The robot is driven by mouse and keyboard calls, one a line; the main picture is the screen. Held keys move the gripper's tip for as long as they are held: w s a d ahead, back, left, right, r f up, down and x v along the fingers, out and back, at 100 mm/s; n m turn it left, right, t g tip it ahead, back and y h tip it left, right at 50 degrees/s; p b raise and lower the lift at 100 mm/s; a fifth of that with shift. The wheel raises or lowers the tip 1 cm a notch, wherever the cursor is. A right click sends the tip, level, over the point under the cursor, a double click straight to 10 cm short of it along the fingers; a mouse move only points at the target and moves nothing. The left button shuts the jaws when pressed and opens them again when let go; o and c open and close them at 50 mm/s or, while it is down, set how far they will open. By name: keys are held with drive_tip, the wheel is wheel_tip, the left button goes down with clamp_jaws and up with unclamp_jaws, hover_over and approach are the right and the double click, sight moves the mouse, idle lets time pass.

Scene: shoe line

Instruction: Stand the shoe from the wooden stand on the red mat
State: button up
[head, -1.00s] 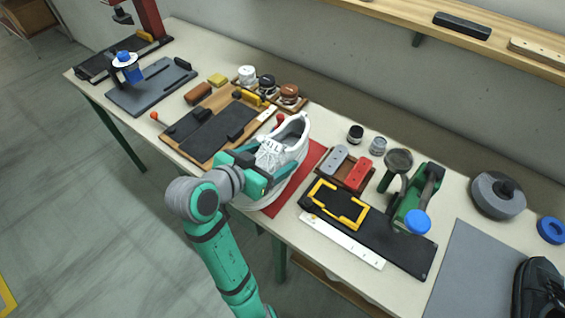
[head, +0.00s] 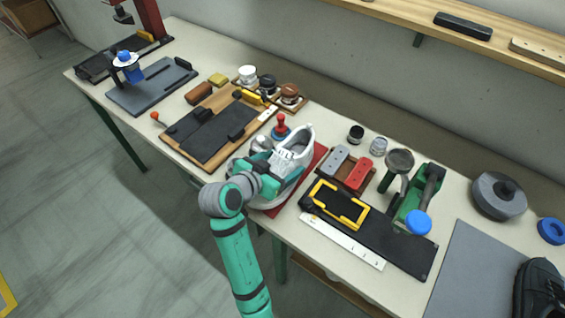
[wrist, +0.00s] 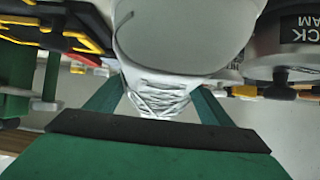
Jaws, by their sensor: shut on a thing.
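The white shoe (head: 298,147) is in the grip of my gripper (head: 270,176), over the red mat (head: 318,155) in the head view. I cannot tell whether the sole touches the mat. In the wrist view the shoe (wrist: 185,40) fills the upper middle, with its laces between my two green fingers (wrist: 155,108). The wooden stand (head: 173,141) with dark pads lies to the left and holds no shoe.
A red-knobbed tool (head: 281,126) stands just behind the shoe. A tray with grey and red blocks (head: 348,185) and a black board with a yellow frame (head: 365,223) are close on the right.

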drive_tip(key=o, duration=1.3)
drive_tip(key=shift+f, duration=0.1)
drive_tip(key=v, duration=1.2)
drive_tip(key=shift+s, duration=0.1)
drive_tip(key=shift+s, duration=0.1)
